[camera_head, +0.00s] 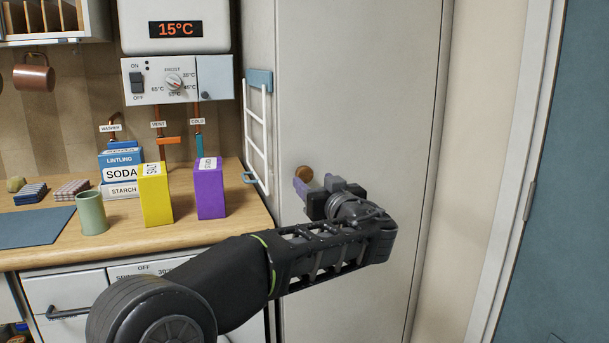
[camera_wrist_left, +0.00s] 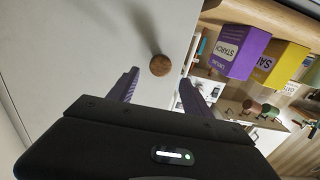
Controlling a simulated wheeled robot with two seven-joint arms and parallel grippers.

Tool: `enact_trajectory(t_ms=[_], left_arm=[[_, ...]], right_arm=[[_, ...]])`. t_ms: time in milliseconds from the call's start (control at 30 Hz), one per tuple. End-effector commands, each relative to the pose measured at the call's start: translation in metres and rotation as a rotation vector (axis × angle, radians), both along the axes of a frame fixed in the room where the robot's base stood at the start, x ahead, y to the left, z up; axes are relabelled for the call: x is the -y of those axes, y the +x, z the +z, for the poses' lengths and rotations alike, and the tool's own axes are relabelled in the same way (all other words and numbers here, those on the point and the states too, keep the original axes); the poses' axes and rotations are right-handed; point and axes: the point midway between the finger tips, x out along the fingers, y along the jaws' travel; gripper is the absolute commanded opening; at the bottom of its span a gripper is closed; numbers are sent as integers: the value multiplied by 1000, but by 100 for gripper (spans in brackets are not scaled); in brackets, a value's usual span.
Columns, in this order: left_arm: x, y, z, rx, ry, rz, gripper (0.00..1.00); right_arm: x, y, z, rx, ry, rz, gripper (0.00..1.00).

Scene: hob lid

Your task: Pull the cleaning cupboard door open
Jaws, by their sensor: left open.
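The cleaning cupboard door (camera_head: 350,90) is a tall pale grey panel, and it looks closed. A round brown wooden knob (camera_head: 303,174) sits near its left edge. My left gripper (camera_head: 316,186) is open close to the knob, just below and right of it in the head view. In the left wrist view the knob (camera_wrist_left: 160,65) lies ahead of the gap between the two purple fingers (camera_wrist_left: 157,90), with nothing held. The fingers do not appear to touch the knob. My right gripper is in neither view.
A wooden counter (camera_head: 120,240) left of the cupboard holds a yellow box (camera_head: 155,195), a purple box (camera_head: 210,190) and a green cup (camera_head: 91,213). A white rack (camera_head: 256,135) hangs on the cupboard's side. A blue door (camera_head: 560,200) stands at the right.

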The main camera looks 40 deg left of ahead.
Motion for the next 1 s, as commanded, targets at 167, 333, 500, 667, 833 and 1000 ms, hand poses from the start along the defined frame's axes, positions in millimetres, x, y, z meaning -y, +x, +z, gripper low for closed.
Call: enact_trajectory(t_ms=[167,333,500,667,833,1000], left_arm=[[-15,10,0,-3,1,3,58],[-37,25,0,-4,0,4,58],[-55,38,0,-3,-1,1,58],[-62,43,-1,-3,-1,0,58],[-62,43,-1,-3,-1,0,58],[-62,43,-1,-2,0,0,49]], right_arm=[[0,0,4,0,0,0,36],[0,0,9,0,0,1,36],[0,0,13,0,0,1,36],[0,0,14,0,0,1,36],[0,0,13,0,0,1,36],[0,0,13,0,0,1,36]])
